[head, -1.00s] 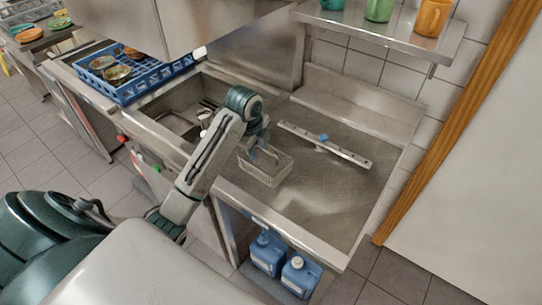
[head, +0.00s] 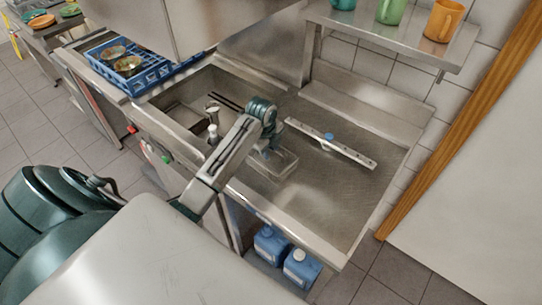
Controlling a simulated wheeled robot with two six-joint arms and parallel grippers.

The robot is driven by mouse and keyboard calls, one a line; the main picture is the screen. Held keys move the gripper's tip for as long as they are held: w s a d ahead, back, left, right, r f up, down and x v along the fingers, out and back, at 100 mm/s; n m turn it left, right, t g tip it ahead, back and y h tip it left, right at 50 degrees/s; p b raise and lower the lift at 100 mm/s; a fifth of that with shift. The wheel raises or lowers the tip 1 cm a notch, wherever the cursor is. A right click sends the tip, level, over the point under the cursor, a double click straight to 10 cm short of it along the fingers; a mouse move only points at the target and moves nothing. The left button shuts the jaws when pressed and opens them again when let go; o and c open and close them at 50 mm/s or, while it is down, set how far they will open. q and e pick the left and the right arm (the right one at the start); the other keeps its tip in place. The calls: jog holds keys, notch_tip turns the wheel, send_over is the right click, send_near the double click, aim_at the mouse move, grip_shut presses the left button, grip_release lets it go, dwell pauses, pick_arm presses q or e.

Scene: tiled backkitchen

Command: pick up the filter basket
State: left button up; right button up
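The filter basket (head: 284,166), a small rectangular see-through basket, sits on the steel worktop right of the sink basin. My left gripper (head: 262,150) points down at the basket's back left part and covers some of it. Its fingers are small and partly hidden by my own wrist, so I cannot tell whether they are open or shut or touch the basket. My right gripper is not in view.
A steel bar with a blue knob (head: 329,137) lies behind and right of the basket. A blue rack (head: 134,84) with bowls stands at the left. Blue jugs (head: 271,246) are below the front edge. An orange mug (head: 443,20) is on the shelf.

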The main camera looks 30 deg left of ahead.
pick_arm(q)
jog(key=shift+f, duration=0.35)
jog(key=shift+c, duration=0.4)
jog(key=shift+w, duration=0.1)
grip_shut()
jog(key=shift+r, duration=0.1)
